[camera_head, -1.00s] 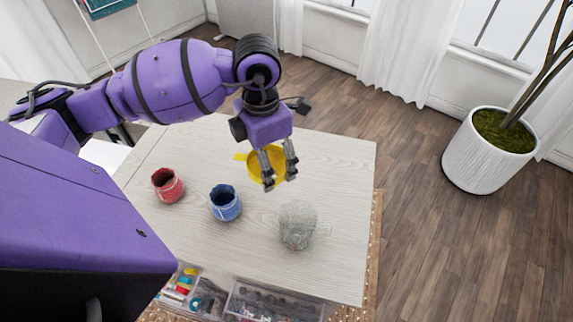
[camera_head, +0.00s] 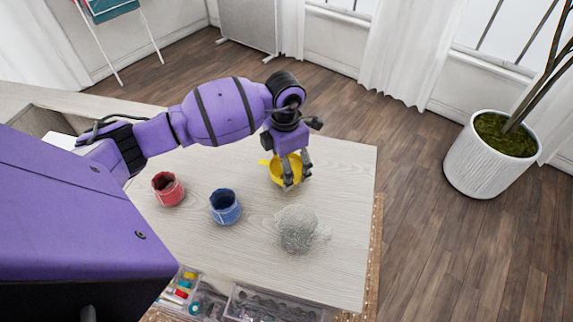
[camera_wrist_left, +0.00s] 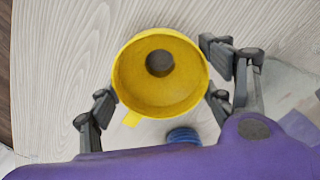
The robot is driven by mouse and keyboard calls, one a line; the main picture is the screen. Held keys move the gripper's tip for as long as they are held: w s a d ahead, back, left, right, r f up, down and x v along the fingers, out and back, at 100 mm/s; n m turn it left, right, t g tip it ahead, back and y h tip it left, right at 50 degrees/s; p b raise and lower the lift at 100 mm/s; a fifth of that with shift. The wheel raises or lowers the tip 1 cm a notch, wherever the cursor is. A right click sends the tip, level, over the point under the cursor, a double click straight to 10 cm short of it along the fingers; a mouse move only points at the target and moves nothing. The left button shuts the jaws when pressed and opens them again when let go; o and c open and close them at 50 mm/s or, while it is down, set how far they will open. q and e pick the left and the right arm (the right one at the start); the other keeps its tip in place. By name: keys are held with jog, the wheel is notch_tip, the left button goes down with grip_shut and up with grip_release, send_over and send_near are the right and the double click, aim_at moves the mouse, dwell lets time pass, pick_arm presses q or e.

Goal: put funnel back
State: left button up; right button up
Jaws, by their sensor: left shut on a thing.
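The yellow funnel (camera_head: 276,174) is round with a small side tab. My left gripper (camera_head: 296,185) is shut on it, with fingers on either side of its rim. In the left wrist view the funnel (camera_wrist_left: 184,86) sits between the fingers of the gripper (camera_wrist_left: 160,98), its wide mouth and dark centre hole facing the camera. The funnel is over the far right part of the light wooden table (camera_head: 335,200). I cannot tell if it touches the table. My right gripper is not in view.
A red jar (camera_head: 168,190) and a blue jar (camera_head: 225,208) stand left of the funnel. A pile of clear grains (camera_head: 296,230) lies in front of it. Open organiser trays (camera_head: 270,305) sit below the front edge. The table's right side is clear.

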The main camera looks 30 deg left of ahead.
pick_arm(q)
jog(key=shift+f, duration=0.1)
jog(key=o, duration=1)
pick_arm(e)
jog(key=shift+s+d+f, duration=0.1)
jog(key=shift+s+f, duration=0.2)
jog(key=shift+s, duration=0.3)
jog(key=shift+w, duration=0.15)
pick_arm(q)
jog(key=shift+w+r, duration=0.1)
jog(key=shift+r, duration=0.35)
notch_tip(320, 180, up, 11)
jog(key=shift+a+r, duration=0.1)
jog(key=shift+r, duration=0.1)
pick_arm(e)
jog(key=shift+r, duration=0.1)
